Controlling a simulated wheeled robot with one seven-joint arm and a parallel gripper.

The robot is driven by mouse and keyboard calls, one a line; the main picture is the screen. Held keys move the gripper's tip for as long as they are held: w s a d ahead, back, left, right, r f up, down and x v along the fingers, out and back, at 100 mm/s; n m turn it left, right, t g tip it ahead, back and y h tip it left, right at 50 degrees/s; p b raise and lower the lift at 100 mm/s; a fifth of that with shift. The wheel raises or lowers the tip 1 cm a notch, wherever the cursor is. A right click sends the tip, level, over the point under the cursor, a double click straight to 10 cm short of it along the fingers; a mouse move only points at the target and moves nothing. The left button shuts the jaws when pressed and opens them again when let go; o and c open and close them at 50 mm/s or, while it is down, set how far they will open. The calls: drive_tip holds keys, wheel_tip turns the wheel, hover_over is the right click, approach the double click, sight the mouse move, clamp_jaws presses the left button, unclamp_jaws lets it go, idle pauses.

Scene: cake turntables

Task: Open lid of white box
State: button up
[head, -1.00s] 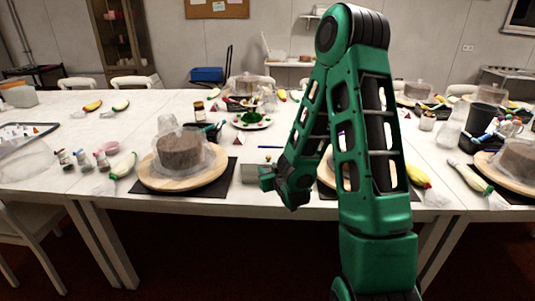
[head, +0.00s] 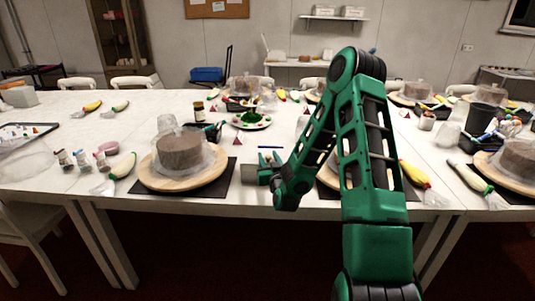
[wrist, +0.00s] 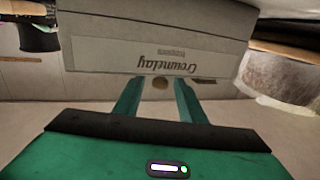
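In the wrist view the box (wrist: 150,52) is close and large, with a "Crownclay" label that reads upside down. My gripper (head: 268,160) is just right of the box in the head view. In the wrist view my gripper (wrist: 158,93) has its two green fingers apart, with nothing seen between them but background. Their tips are by the label-side edge of the box; I cannot tell whether they touch it. The lid looks shut.
A wooden turntable (head: 153,179) with a wrapped brown cake (head: 181,152) stands left of the box. Another turntable is partly hidden behind my arm. A plate (head: 266,124) with green items lies behind. Bare white table lies farther back left.

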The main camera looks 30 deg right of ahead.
sight(266, 152)
drive_tip(key=shift+x, duration=2.15)
